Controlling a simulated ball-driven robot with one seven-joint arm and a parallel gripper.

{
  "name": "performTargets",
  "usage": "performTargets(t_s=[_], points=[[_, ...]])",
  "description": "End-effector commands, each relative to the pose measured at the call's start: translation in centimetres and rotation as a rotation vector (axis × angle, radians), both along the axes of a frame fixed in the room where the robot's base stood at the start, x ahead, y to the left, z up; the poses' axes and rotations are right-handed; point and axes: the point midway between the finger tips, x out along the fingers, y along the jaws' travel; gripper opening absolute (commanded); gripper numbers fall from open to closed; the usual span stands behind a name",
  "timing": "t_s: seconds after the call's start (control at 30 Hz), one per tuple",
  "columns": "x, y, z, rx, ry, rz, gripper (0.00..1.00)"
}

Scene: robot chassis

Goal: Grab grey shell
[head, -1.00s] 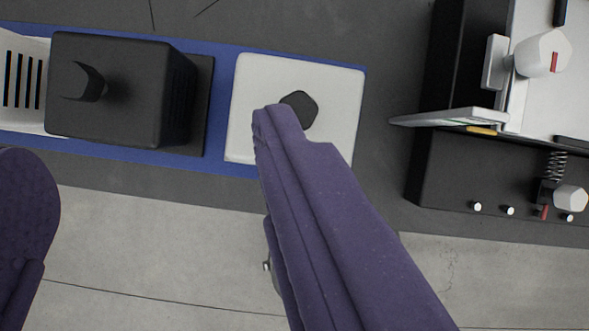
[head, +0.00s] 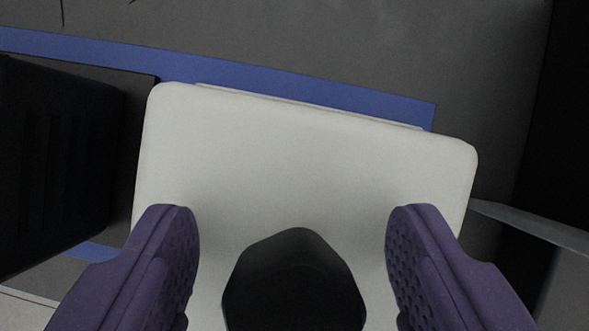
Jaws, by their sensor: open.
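The grey shell (head: 300,150) is a pale, box-like cover with rounded corners and fills the middle of the head view. The shell's near edge is out of view.
A black box-like shell (head: 55,160) stands close on the left. A blue strip (head: 260,85) lies under and behind the grey shell on the dark surface. A thin grey plate (head: 530,225) juts in from the dark structure at right.

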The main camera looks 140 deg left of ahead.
Motion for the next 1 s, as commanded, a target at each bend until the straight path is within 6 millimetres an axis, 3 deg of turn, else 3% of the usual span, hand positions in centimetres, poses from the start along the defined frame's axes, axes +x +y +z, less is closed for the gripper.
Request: performTargets(t_s=[0.17,0.47,1.0], points=[[0.05,0.01,0.01,0.0,0.0,0.001,0.65],[0.04,0.0,0.06,0.0,0.0,0.001,0.0],[0.07,0.01,0.09,0.0,-0.001,0.0,0.0]])
